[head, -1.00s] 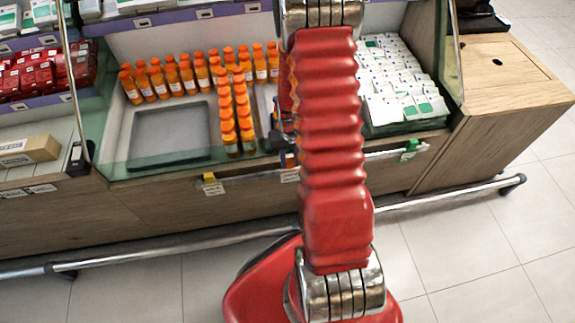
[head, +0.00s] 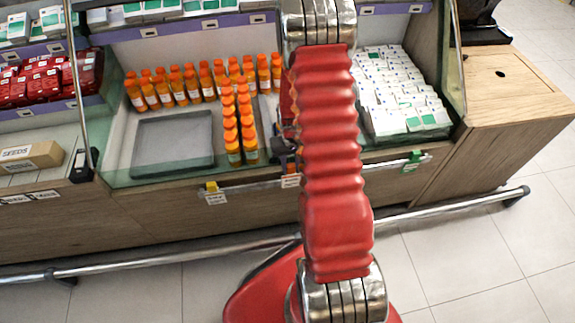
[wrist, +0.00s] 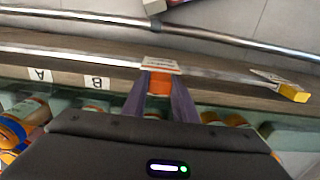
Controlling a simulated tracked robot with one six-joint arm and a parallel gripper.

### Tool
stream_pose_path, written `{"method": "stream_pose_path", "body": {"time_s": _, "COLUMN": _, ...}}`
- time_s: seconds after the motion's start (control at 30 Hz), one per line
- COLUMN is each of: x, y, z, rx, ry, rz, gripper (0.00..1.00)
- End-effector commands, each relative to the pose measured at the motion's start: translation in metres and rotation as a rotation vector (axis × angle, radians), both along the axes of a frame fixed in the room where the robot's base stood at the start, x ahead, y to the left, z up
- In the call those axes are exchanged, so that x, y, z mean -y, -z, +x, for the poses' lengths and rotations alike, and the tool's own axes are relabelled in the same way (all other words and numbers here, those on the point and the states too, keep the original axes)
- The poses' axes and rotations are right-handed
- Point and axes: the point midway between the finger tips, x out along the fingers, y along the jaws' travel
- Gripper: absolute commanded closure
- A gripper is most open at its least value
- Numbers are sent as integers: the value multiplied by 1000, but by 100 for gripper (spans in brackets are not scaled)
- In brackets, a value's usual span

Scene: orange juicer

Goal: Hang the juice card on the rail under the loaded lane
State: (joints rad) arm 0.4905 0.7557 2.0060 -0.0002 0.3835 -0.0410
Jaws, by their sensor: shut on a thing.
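My gripper (wrist: 160,95) is shut on the orange clip (wrist: 158,83) of the juice card. The card's white plate (wrist: 161,67) lies across the metal rail (wrist: 215,75) in the wrist view; I cannot tell whether it touches or hangs on it. In the head view the white card (head: 291,181) shows at the rail (head: 255,186), just left of my arm, which hides most of the gripper. The lane with a row of orange-capped juice bottles (head: 230,137) lies left of the card, behind the counter's front edge.
A card with a yellow clip (head: 212,188) is on the rail to the left, and a green clip (head: 413,160) to the right. An empty grey tray (head: 173,143) sits left of the bottles. White boxes (head: 400,92) fill the right bay. Labels A and B (wrist: 97,81) mark the counter front.

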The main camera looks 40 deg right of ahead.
Motion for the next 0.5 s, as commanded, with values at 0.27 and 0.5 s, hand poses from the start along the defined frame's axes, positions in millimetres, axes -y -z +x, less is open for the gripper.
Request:
{"method": "stream_pose_path", "body": {"time_s": 0.27, "x": 1, "y": 16, "z": 2, "rx": 5, "ry": 0, "rz": -2, "gripper": 96}}
{"method": "stream_pose_path", "body": {"time_s": 0.5, "x": 2, "y": 27, "z": 3, "rx": 7, "ry": 0, "rz": -3, "gripper": 96}}
